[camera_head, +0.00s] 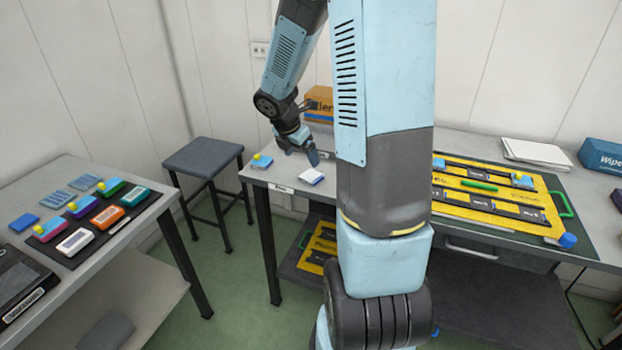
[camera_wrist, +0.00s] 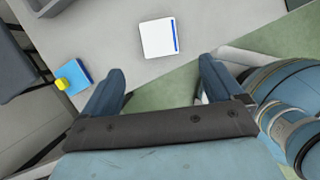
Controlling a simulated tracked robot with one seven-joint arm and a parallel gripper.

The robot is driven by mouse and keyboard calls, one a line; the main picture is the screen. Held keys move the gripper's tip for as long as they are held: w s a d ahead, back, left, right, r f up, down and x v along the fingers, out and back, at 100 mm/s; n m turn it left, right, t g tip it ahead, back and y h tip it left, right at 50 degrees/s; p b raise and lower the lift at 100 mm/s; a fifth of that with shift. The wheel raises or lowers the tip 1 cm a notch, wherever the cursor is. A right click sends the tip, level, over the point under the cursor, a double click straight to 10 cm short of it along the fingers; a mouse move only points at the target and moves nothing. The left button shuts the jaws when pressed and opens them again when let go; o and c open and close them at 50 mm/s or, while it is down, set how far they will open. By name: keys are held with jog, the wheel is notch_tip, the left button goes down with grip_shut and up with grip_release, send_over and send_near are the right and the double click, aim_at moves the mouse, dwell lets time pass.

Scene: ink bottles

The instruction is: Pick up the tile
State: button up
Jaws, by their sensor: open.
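A white square tile (camera_head: 312,177) with a blue side lies on the grey table near its front left edge. In the wrist view the tile (camera_wrist: 157,38) shows a dark blue stripe along its right side and lies flat, ahead of the fingertips. My gripper (camera_head: 301,156) is above the table near the tile. In the wrist view my gripper (camera_wrist: 161,72) has its two blue fingers wide apart, with nothing between them. The tile appears apart from both fingers.
A blue block with a yellow knob (camera_head: 261,161) stands left of the tile, also in the wrist view (camera_wrist: 72,77). An orange box (camera_head: 319,105) is behind. A stool (camera_head: 204,158) stands left of the table. Colored blocks (camera_head: 107,217) lie on the left table; a yellow board (camera_head: 545,183) lies right.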

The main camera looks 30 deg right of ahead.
aim_at(311, 176)
jog(key=shift+x, duration=4.95)
jog(key=shift+w, duration=0.1)
jog(key=shift+r, duration=0.1)
jog(key=c, duration=1.3)
